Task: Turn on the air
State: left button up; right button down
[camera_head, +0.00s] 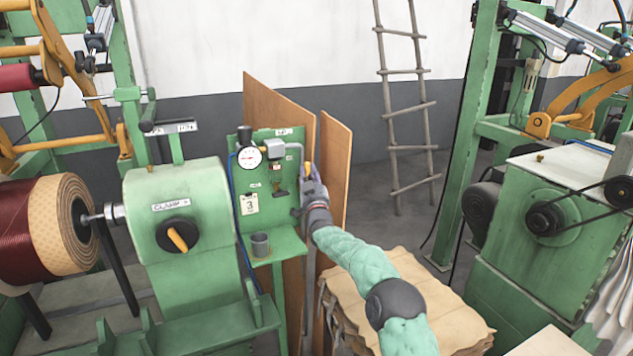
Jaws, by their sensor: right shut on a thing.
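A green panel (270,205) stands upright beside the winding machine. It carries a round white pressure gauge (249,157), a regulator with a dark top (244,135) and a grey pipe (297,148) that bends down at the panel's right edge. A small yellow valve handle (308,168) shows at the lower end of this pipe. My right gripper (309,178) is at the handle and shut on it. The fingers hide most of the handle and the valve body, so its exact angle cannot be told. My left gripper is not in view.
A grey cup (260,244) stands on the panel's small shelf. Brown boards (334,165) lean behind my right gripper. A stack of brown sheets (440,300) lies under my right arm. The green winding machine (190,215) with a coil (45,225) is left.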

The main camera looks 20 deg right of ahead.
jog(key=shift+a+f+n+y, duration=0.2)
jog(key=shift+f+n+y, duration=0.1)
jog(key=shift+n, duration=0.5)
jog(key=shift+a+b, duration=0.1)
jog(key=shift+b, duration=0.2)
jog(key=c, duration=0.9)
grip_release()
jog(key=shift+c, duration=0.2)
jog(key=shift+r, duration=0.15)
jog(key=shift+s, duration=0.15)
jog(key=v, duration=1.1)
jog(key=shift+s+f, duration=0.3)
